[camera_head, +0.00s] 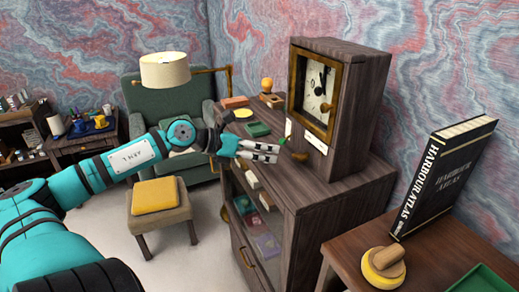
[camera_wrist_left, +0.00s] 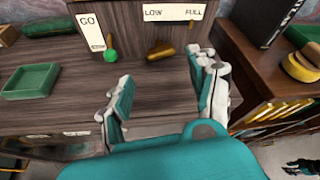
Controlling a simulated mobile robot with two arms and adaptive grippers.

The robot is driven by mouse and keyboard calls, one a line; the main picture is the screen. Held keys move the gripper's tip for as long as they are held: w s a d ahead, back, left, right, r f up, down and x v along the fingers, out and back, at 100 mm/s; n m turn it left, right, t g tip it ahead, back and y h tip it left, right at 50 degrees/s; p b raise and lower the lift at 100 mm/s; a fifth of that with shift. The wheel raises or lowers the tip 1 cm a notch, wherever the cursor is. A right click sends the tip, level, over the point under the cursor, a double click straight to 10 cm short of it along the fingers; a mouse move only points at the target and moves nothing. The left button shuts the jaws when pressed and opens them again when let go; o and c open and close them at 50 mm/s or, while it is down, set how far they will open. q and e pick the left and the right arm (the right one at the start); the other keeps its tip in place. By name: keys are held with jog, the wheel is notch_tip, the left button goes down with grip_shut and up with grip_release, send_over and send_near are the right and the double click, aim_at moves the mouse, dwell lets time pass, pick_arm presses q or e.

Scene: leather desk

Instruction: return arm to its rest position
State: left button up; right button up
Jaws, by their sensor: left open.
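My left arm is teal and reaches in from the left in the head view. My left gripper (camera_head: 262,151) is at the front edge of the wooden cabinet top, just in front of the clock (camera_head: 318,85). In the left wrist view the left gripper (camera_wrist_left: 160,100) has its two fingers spread wide, with nothing between them but the wooden top behind. A green ball-ended lever (camera_wrist_left: 110,55) and a wooden knob (camera_wrist_left: 160,49) on the clock's base lie beyond the fingertips. My right gripper is not clearly seen in the head view.
A green tray (camera_wrist_left: 31,80) lies left of the gripper. A black atlas (camera_head: 443,175) stands on the desk at right, near a yellow-based wooden stamp (camera_head: 384,266). An armchair (camera_head: 175,105) and a stool with a yellow cushion (camera_head: 155,194) stand at left, with bare floor around the stool.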

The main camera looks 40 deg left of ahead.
pick_arm(q)
jog(key=shift+s+a+r, duration=0.15)
jog(key=shift+s+a, duration=0.15)
jog(key=shift+s, duration=0.1)
dwell(0.3)
